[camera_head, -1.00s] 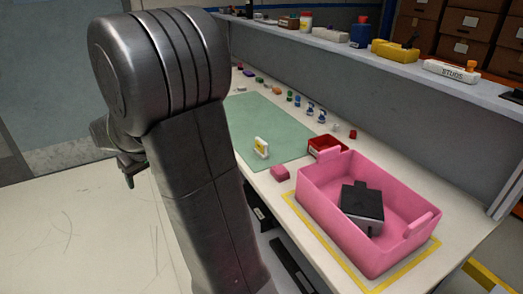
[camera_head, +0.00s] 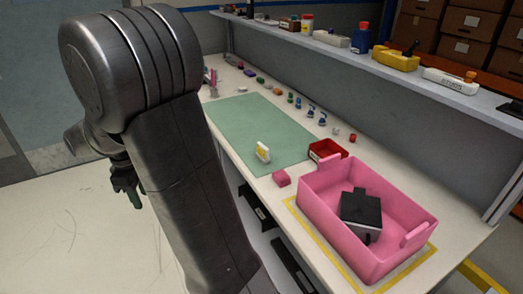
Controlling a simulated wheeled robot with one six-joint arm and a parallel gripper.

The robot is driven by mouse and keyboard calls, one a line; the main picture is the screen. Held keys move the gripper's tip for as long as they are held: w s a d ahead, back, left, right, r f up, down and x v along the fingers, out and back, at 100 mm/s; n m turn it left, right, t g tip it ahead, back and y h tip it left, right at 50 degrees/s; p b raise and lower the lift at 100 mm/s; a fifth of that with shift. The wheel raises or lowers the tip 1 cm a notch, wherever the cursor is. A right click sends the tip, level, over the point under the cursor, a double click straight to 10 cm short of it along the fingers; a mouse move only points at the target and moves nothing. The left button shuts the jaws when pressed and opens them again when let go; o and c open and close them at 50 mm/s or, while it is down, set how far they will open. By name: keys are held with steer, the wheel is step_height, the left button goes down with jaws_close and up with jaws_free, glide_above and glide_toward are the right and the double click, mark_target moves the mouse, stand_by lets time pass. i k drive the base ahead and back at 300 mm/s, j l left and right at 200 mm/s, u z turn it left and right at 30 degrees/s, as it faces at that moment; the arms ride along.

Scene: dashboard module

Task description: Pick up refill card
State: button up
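A small white upright piece with a yellow face (camera_head: 263,152) stands on the green mat (camera_head: 232,112), near its front right end. It may be the refill card, but it is too small to read. My gripper (camera_head: 130,190) hangs in front of the table, left of the mat, out over the floor and well apart from the white piece. It is small, dark and partly behind my arm, so its fingers cannot be made out clearly.
A pink bin (camera_head: 345,235) with a dark box (camera_head: 361,210) in it stands at the right. A red tray (camera_head: 325,149) and a pink block (camera_head: 281,179) lie near the mat. Several small coloured parts line the back. A loaded shelf (camera_head: 350,55) runs above.

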mark_target(263, 155)
steer(key=i+j+z, duration=0.2)
steer(key=i+j, duration=0.6)
steer(key=z, duration=1.7)
steer(key=i+j, duration=0.05)
